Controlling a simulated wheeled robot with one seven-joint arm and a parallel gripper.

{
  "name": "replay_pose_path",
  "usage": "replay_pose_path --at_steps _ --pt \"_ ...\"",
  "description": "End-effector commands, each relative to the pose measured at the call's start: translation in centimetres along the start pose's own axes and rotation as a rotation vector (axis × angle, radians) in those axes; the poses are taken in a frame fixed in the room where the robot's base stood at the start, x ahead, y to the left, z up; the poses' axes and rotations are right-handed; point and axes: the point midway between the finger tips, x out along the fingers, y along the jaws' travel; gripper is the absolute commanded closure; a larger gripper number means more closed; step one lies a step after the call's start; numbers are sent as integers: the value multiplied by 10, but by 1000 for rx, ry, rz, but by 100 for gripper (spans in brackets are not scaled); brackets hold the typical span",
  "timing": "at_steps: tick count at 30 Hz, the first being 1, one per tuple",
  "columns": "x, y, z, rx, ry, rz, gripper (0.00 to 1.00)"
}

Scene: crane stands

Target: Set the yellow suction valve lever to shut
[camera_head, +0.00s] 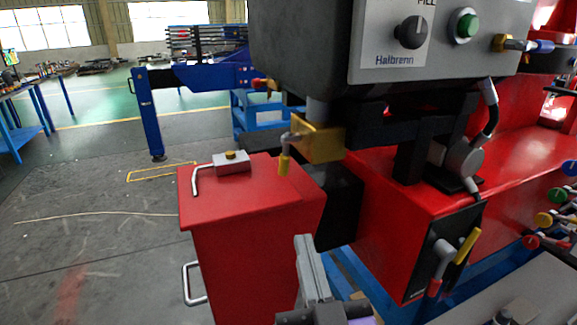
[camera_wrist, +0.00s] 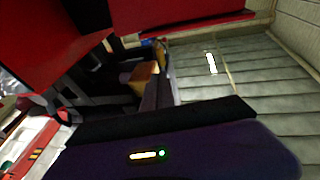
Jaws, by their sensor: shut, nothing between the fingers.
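A yellow lever (camera_head: 467,246) sits on a dark plate on the front of the red tank at right, slanting up and right. A red-tipped lever (camera_head: 434,288) hangs just below it. Another lever with a yellow grip (camera_head: 284,164) hangs down beside a brass-coloured block (camera_head: 320,140) near the centre. I cannot tell from labels which yellow one is the suction valve lever. My gripper (camera_head: 304,240) is shut and empty, pointing up at the lower centre. It is left of the dark plate and below the brass block, apart from both. The wrist view does not clearly show either yellow lever.
A red box (camera_head: 255,215) with a bent grey handle on top stands left of my gripper. A grey control panel (camera_head: 430,45) overhangs above. Several coloured knobs (camera_head: 545,219) line the right edge. Open floor (camera_head: 90,220) lies at left.

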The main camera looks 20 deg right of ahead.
Motion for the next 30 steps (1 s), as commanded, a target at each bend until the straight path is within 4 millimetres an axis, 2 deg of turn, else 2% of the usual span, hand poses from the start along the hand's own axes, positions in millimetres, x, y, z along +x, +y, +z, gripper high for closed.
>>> replay_pose_path --at_steps 7,21,27,30 --pt "18 0 -6 30 17 -2 100" --pt "107 0 -8 30 16 -2 100" --pt "132 -1 -7 29 15 -3 100" --pt "138 0 -6 30 14 -2 100"
